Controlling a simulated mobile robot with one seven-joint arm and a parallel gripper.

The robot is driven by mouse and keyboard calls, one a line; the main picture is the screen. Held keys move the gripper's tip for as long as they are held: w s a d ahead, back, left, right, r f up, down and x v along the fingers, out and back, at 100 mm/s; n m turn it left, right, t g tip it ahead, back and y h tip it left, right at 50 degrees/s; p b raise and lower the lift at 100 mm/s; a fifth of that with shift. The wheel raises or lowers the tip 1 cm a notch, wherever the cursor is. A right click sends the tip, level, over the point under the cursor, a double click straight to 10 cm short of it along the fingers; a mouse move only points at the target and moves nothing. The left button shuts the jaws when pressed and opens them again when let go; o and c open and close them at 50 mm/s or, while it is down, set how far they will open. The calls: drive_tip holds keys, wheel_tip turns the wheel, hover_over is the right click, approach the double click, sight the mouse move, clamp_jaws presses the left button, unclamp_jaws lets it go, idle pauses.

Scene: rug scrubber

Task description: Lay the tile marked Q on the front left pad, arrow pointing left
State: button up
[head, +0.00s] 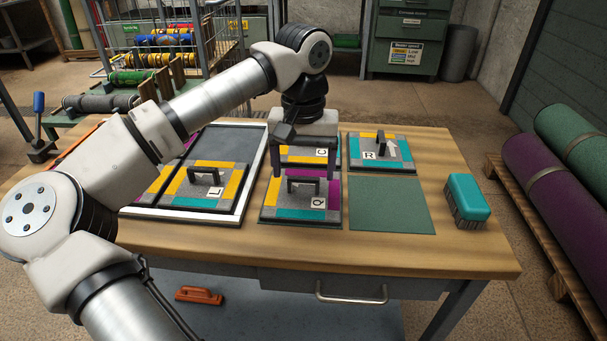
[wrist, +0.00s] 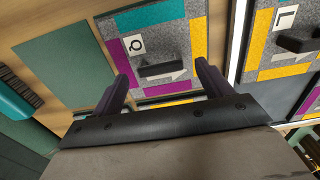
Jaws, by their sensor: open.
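The tile marked Q (head: 270,208) lies flat on the front left pad position of the bench, grey with teal, magenta and yellow patches. Its black handle (head: 303,182) stands up in the middle. The tile also shows in the wrist view (wrist: 190,45), where the handle partly covers a pale arrow, so I cannot be sure of its direction. The pad under the tile is hidden. My gripper (head: 304,162) is open and empty above the tile, its fingers apart on either side of the handle. It also shows in the wrist view (wrist: 162,82).
The front right green pad (head: 392,210) is bare. A tray (head: 240,195) at left holds a tile marked L (head: 180,190). A teal brush (head: 468,195) stands at right.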

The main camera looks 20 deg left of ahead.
sight(303, 178)
wheel_tip(303, 178, up, 9)
drive_tip(key=shift+p, duration=0.45)
